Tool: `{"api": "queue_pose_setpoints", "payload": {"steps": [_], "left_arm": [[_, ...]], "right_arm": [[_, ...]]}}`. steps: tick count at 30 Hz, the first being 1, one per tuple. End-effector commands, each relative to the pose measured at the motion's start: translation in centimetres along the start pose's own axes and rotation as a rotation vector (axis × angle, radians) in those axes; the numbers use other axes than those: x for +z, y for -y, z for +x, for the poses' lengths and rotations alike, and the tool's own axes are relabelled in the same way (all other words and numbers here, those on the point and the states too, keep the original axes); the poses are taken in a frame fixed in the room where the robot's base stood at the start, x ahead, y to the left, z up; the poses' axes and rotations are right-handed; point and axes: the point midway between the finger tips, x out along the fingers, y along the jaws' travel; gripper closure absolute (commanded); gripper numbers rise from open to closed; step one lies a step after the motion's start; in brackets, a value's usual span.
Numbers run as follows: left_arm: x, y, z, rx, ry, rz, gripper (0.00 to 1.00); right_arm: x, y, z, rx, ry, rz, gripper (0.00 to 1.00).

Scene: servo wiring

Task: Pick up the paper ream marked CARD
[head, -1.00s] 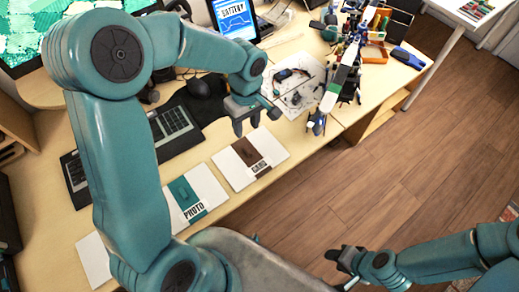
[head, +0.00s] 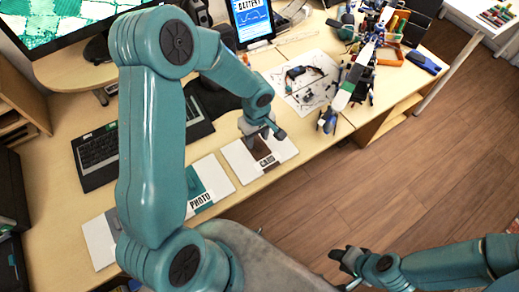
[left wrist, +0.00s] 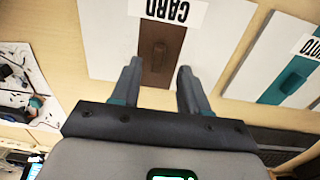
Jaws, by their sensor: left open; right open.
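The CARD ream (head: 237,157) is a white pack with a brown band and a CARD label, lying flat near the desk's front edge. In the left wrist view the CARD ream (left wrist: 110,45) shows its brown band with a small raised brown handle. My left gripper (head: 268,140) is over the ream; in the left wrist view its open fingers (left wrist: 156,75) straddle the brown band, with the handle between and just beyond the tips. Nothing is in its jaws. My right gripper (head: 343,258) is open and empty, away from the desk above the floor.
The PHOTO ream (head: 216,175), white with a teal band, lies left of the CARD ream. A third white pack (head: 97,240) is partly behind my left arm. Wooden floor (head: 400,170) is clear.

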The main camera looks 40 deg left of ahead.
Motion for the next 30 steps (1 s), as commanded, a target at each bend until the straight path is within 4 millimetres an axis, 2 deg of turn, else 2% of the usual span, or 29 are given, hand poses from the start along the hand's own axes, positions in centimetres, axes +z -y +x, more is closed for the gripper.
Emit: {"api": "queue_pose_setpoints", "payload": {"steps": [2, 6, 14, 15, 19, 30], "left_arm": [[-0.3, 0.0, 1.2, -0.005, 0.003, -0.001, 0.55], [-0.4, -0.1, 3.3, -0.002, 0.001, -0.001, 0.55], [-0.4, -0.2, 3.8, -0.001, 0.000, 0.000, 0.55], [-0.4, -0.1, 3.8, -0.001, 0.000, 0.000, 0.59], [-0.4, -0.1, 3.8, -0.001, 0.000, 0.000, 1.00], [-0.4, -0.2, 3.6, 0.000, 0.000, 0.000, 1.00]], "right_arm": [[0.0, 0.2, -0.7, 0.000, 0.000, 0.000, 0.57], [0.0, 0.2, -0.7, 0.000, 0.000, 0.000, 0.57], [0.0, 0.2, -0.7, 0.000, 0.000, 0.000, 0.57], [0.0, 0.2, -0.7, 0.000, 0.000, 0.000, 0.57], [0.0, 0.2, -0.6, 0.000, 0.000, 0.000, 0.57], [0.0, 0.2, -0.7, 0.000, 0.000, 0.000, 0.57]]}}
